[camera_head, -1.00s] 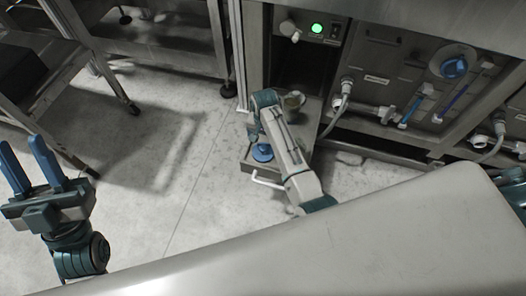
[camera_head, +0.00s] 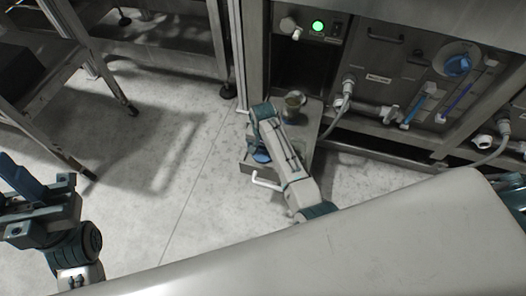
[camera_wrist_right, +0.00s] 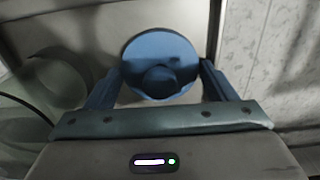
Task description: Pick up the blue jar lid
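The blue jar lid (camera_wrist_right: 160,62), round with a raised knob, lies in the wrist view between the two blue fingers of my right gripper (camera_wrist_right: 161,72). The fingers stand wide apart, one at each side of the lid. I cannot tell whether they touch its rim. In the head view the lid (camera_head: 262,156) is in the pull-out tray (camera_head: 303,150), partly hidden by my right arm, whose gripper points down over it. My left gripper (camera_head: 22,178) is at the left edge, empty, its fingers apart and partly cut off.
A jar-like cup (camera_head: 294,103) stands at the back of the tray; a greenish round shape shows at the left in the wrist view (camera_wrist_right: 55,80). The tray has a white handle (camera_head: 267,181). Machine panels with hoses (camera_head: 340,100) stand to the right. Open floor (camera_head: 190,180) lies left.

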